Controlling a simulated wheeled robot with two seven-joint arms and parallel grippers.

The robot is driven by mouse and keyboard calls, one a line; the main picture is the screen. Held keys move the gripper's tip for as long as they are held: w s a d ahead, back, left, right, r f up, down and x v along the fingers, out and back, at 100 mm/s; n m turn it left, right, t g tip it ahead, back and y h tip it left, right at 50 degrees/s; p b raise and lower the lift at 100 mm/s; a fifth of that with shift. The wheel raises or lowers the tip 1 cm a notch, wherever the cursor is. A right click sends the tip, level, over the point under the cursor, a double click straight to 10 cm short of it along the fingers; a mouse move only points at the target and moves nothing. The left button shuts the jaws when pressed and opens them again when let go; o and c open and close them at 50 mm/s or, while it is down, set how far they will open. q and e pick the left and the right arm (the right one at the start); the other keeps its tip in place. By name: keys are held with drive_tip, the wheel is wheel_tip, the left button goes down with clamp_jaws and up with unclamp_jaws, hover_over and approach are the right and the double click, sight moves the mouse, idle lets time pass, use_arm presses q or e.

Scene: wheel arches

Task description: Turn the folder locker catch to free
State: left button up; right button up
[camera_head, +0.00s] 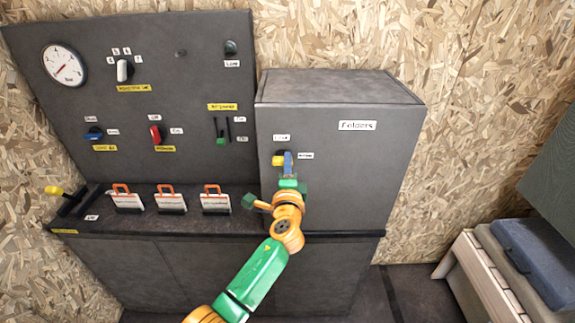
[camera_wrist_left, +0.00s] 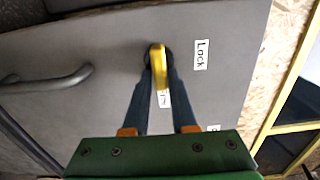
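The folder locker (camera_head: 330,190) is a grey box with a "Folders" label, standing on the right of the grey counter. Its catch (camera_head: 277,161) has a yellow handle on a dark round base, below a "Lock" label (camera_head: 281,138) and left of another small label (camera_head: 305,156). My left gripper (camera_head: 288,165) is at the catch and partly hides it. In the left wrist view, its two blue fingers stand apart on either side of the yellow handle (camera_wrist_left: 161,70). A narrow gap shows beside the handle; firm contact cannot be told. My right gripper is not in view.
Left of the locker, a grey panel (camera_head: 190,60) carries a gauge (camera_head: 64,66) and several switches. Several orange-handled folders (camera_head: 171,199) stand on the counter before it. A yellow-tipped lever (camera_head: 54,190) is at the far left. Slatted shelving with a blue case (camera_head: 540,255) is at right.

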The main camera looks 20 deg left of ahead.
use_arm(q)
drive_tip(key=shift+o, duration=1.4)
drive_tip(key=v, duration=0.7)
